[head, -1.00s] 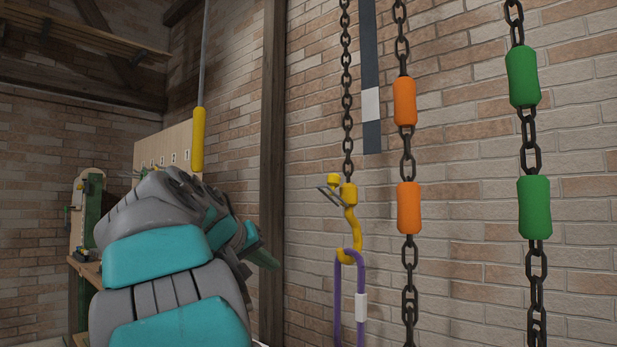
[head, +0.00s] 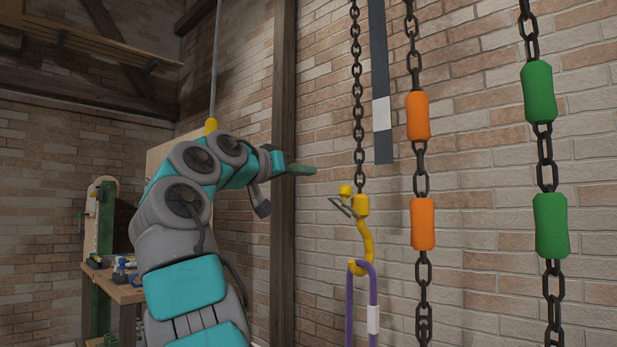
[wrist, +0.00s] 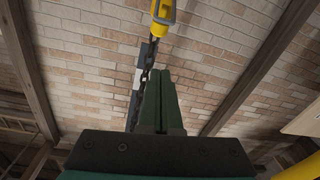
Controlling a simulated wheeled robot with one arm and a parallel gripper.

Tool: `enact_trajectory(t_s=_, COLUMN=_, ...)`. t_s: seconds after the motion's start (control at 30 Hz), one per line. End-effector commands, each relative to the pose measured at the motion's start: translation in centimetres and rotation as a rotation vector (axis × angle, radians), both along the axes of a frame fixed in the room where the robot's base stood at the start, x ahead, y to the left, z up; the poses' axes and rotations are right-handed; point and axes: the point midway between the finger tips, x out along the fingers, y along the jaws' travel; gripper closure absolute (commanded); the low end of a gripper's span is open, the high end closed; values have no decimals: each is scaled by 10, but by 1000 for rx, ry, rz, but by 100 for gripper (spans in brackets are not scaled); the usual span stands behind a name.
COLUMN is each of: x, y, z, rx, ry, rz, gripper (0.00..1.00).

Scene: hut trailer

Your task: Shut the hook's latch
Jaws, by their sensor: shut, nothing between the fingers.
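The yellow hook (head: 364,238) hangs from a dark chain in the head view. Its thin grey latch (head: 341,207) sticks out to the upper left, away from the hook's body, below a small yellow knob (head: 345,190). A purple loop (head: 350,310) with a white band hangs in the hook's bowl. My gripper (head: 314,170) is shut and empty, left of the chain and slightly above the knob, apart from both in the picture. In the wrist view my green fingers (wrist: 160,72) are together, and a yellow part of the hook (wrist: 162,12) shows at the top edge.
Chains with orange sleeves (head: 422,223) and green sleeves (head: 551,225) hang right of the hook. A brick wall (head: 480,150) is behind, with a dark wooden post (head: 283,240) left of the hook. A workbench (head: 125,292) stands at the far left.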

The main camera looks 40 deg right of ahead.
Motion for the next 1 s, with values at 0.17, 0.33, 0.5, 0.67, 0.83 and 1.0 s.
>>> enact_trajectory(t_s=0.17, x=7, y=-34, z=2, rx=2, ry=3, rz=1, gripper=100)
enact_trajectory(t_s=0.33, x=10, y=-62, z=3, rx=3, ry=3, rz=0, gripper=100)
enact_trajectory(t_s=0.5, x=12, y=-82, z=-4, rx=-1, ry=1, rz=1, gripper=100)
enact_trajectory(t_s=0.67, x=9, y=-76, z=-25, rx=0, ry=2, rz=1, gripper=100)
enact_trajectory(t_s=0.83, x=7, y=-72, z=-28, rx=-3, ry=0, rz=2, gripper=100)
enact_trajectory(t_s=1.0, x=5, y=-71, z=-34, rx=-1, ry=1, rz=0, gripper=100)
